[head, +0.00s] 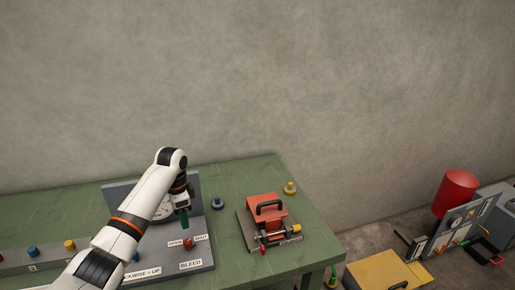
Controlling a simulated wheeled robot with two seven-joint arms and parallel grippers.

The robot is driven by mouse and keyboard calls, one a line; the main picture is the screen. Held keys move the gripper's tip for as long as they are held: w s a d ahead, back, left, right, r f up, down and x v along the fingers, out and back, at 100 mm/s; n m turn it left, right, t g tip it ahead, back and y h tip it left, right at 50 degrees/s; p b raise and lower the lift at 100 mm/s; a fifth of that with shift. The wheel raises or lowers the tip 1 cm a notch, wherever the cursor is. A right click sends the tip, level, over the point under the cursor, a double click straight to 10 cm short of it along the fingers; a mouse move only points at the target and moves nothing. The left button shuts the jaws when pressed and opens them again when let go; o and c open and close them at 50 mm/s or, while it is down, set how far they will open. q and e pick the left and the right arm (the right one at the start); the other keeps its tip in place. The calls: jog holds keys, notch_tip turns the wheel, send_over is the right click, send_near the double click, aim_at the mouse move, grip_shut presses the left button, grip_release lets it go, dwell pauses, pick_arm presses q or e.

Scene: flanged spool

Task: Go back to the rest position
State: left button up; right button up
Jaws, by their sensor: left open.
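My left arm comes in from the lower left, white with orange and black bands. My left gripper (183,218) points down over the grey gauge panel (205,264) on the green table. It is open; its fingertips look dark teal and small, and I cannot tell whether they touch the panel. Part of the round gauge (161,208) is hidden behind my arm. A red knob (188,243) stands on the panel just below and right of the gripper. My right gripper is not in view.
A blue-ringed knob (217,203) and a yellow knob (290,188) stand near the back. A yellow box (388,270) and red cylinder (455,192) are beyond the table's right edge.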

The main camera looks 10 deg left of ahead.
pick_arm(q)
jog(key=s+d+f, duration=0.1)
jog(key=d+f, duration=0.1)
jog(key=s+d+f, duration=0.2)
jog(key=f, duration=0.1)
jog(key=s+d+f, duration=0.2)
jog(key=f, duration=0.1)
jog(key=shift+s+d+f, duration=0.25)
jog(key=s+d+f+n+t, duration=0.1)
jog(key=s+d+f, duration=0.2)
jog(key=s+d, duration=0.15)
jog(key=s+d+f+n, duration=0.1)
jog(key=s+d+f, duration=0.2)
jog(key=s, duration=0.3)
jog(key=s+d+r+n+t, duration=0.1)
jog(key=s+r+n, duration=0.2)
jog(key=s, duration=0.7)
jog(key=s+d+r+n+t, duration=0.2)
jog(key=s+r, duration=0.1)
jog(key=s, duration=0.7)
notch_tip(320, 180, down, 29)
jog(key=g+b, duration=0.2)
jog(key=s+a+f+g+b, duration=0.1)
jog(key=s+a+f, duration=0.2)
jog(key=s+f, duration=1.4)
